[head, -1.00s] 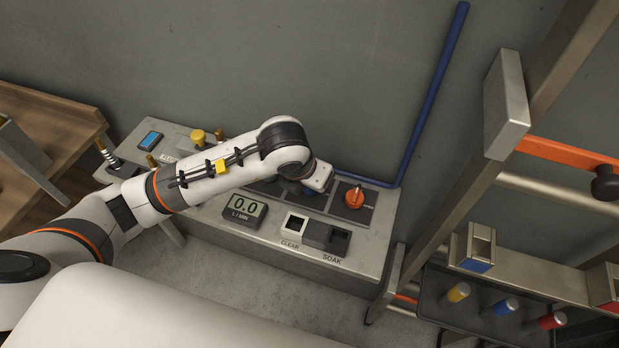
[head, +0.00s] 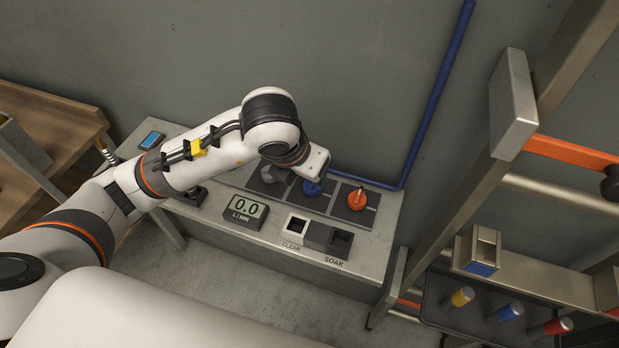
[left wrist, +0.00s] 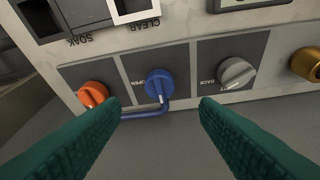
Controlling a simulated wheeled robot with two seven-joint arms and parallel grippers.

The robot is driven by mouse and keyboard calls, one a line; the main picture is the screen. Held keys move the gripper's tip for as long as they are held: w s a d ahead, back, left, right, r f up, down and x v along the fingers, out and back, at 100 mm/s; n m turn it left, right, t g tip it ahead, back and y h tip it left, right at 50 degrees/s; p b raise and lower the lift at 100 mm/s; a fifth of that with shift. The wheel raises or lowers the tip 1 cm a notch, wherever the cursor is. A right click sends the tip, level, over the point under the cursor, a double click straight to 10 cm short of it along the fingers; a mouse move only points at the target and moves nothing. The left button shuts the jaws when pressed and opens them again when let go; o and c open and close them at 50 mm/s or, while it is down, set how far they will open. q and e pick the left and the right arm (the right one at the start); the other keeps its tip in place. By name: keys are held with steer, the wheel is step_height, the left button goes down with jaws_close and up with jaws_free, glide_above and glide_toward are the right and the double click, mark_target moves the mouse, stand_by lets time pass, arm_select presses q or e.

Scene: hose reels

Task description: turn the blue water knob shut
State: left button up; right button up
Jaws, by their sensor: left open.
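The blue water knob (head: 311,187) sits on a dark square plate on the bench panel, between a grey knob (head: 272,174) and an orange knob (head: 356,199). In the left wrist view the blue knob (left wrist: 158,84) shows between my fingers, with the word OPEN beside it. My left gripper (left wrist: 160,106) is open and empty, its green fingers on either side of the blue knob in the picture and apart from it. In the head view the arm's white end hangs just above the blue knob and the fingers are hidden. My right gripper is not in view.
A display (head: 246,208) reads 0.0 L/MIN. The CLEAR (head: 295,228) and SOAK (head: 338,241) switches sit in front of the knobs. A blue pipe (head: 437,85) runs up the wall behind. A metal rack (head: 513,105) stands at right.

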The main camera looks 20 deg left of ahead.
arm_select(q)
steer(key=v, duration=0.5)
steer(key=shift+r, duration=0.1)
stand_by(0.4)
